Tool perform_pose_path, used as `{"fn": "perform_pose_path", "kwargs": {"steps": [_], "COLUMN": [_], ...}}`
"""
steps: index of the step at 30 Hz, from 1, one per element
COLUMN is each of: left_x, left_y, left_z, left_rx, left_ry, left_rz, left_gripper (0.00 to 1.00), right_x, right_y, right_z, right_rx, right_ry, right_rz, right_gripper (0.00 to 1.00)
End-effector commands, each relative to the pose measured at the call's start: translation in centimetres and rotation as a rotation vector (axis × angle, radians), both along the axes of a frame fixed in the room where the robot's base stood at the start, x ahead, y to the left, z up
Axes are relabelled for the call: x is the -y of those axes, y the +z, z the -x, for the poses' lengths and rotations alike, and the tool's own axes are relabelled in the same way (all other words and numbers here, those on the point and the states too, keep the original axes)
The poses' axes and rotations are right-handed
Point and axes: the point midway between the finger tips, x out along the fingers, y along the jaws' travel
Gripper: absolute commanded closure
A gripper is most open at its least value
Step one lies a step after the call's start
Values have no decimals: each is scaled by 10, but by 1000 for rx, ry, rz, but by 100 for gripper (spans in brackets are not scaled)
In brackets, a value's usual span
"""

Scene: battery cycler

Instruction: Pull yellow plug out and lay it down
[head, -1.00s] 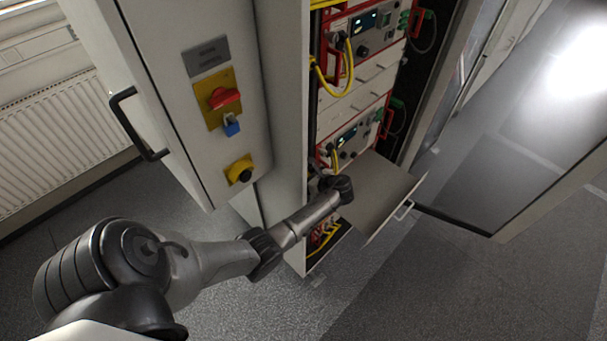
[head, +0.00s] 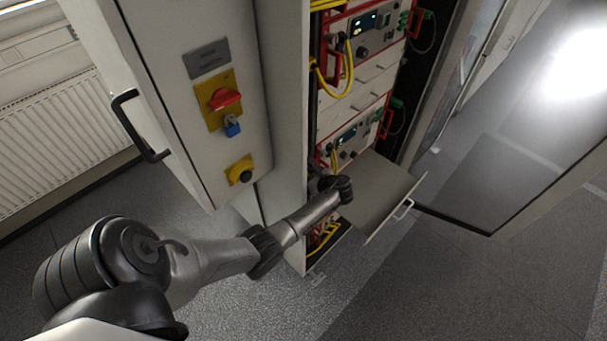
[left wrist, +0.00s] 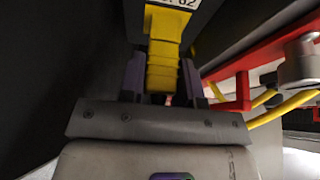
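My right gripper is in neither view.
A grey shelf (head: 378,195) with a handle sticks out of the cabinet, close to my left wrist. Rack instruments with red handles (head: 348,67) and yellow cables (head: 322,76) stand above. In the wrist view a red bar (left wrist: 243,90) and yellow cables (left wrist: 285,107) lie right of the gripper.

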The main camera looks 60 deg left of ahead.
Motion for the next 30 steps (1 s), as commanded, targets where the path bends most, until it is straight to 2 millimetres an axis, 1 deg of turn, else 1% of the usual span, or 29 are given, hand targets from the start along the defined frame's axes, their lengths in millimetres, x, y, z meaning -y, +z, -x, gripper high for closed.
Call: {"fn": "perform_pose_path", "kwargs": {"steps": [1, 5, 14, 30], "left_x": [0, 0, 3, 22], "left_y": [0, 0, 0, 1], "left_z": [0, 0, -1, -8], "left_rx": [0, 0, 0, 0], "left_ry": [0, 0, 0, -1], "left_rz": [0, 0, 0, 0], "left_gripper": [74, 86, 86, 86], "right_x": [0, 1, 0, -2], "right_y": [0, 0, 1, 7], "right_z": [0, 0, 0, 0], "right_rx": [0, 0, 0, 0], "right_ry": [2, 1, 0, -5], "right_rz": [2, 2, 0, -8], "right_gripper": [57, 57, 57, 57]}}
